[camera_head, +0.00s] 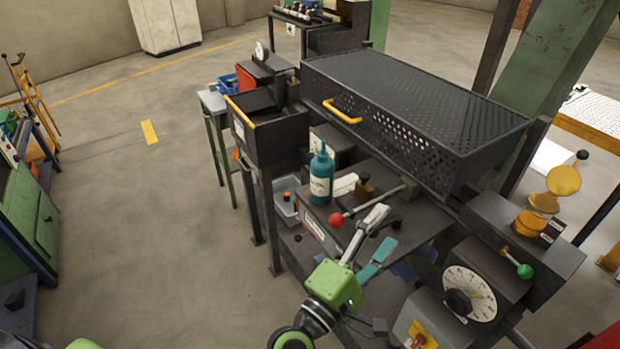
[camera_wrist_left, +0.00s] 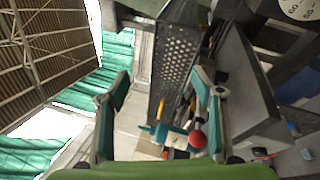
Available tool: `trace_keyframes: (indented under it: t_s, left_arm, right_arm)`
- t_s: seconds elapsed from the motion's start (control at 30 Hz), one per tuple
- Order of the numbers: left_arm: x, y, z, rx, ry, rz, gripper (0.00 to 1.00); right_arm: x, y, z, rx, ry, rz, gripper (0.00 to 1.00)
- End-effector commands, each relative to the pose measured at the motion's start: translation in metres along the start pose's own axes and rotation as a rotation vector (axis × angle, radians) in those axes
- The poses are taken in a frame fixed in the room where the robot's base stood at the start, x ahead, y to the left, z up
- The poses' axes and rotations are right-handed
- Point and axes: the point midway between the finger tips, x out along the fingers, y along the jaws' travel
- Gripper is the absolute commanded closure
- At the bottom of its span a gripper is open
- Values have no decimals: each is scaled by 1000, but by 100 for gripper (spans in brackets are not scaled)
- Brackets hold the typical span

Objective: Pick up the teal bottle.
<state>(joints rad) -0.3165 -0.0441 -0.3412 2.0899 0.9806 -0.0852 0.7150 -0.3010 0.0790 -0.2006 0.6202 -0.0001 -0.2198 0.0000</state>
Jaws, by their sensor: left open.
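The teal bottle (camera_head: 321,178) stands upright on the dark metal bench (camera_head: 425,226), left of a lever with a red ball knob (camera_head: 336,219). It has a pale label and a narrow top. My left gripper (camera_head: 386,227) is open and empty, to the right of and nearer than the bottle, with the red knob between them in the picture. In the left wrist view, the open fingers (camera_wrist_left: 163,76) frame the teal bottle (camera_wrist_left: 166,133) from a distance, and the red knob (camera_wrist_left: 198,139) partly overlaps the view near it. My right gripper is not in view.
A large perforated dark box (camera_head: 415,110) with a yellow handle (camera_head: 342,112) rises behind the bench. An open dark bin (camera_head: 268,135) stands at the left. A dial (camera_head: 469,294) and a green knob (camera_head: 525,271) are at the right. Open floor lies left.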

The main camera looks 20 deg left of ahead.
Motion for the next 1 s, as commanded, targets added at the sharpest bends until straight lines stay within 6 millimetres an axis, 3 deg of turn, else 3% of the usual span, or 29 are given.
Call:
trace_keyframes:
  t_s: [0.1,0.23,0.4,0.5,0.73,1.0]
  left_arm:
    - [11,26,-22,-261,116,134,40]
    - [13,38,-58,-591,274,281,40]
    - [3,23,-98,-950,479,423,40]
    - [-3,10,-110,-1081,566,471,40]
    - [-2,-1,-126,-1175,640,508,40]
    - [35,1,-162,-1171,638,508,40]
  right_arm:
    - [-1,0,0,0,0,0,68]
    - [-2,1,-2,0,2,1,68]
    - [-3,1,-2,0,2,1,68]
    - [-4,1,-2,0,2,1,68]
    - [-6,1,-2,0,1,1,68]
    - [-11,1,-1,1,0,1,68]
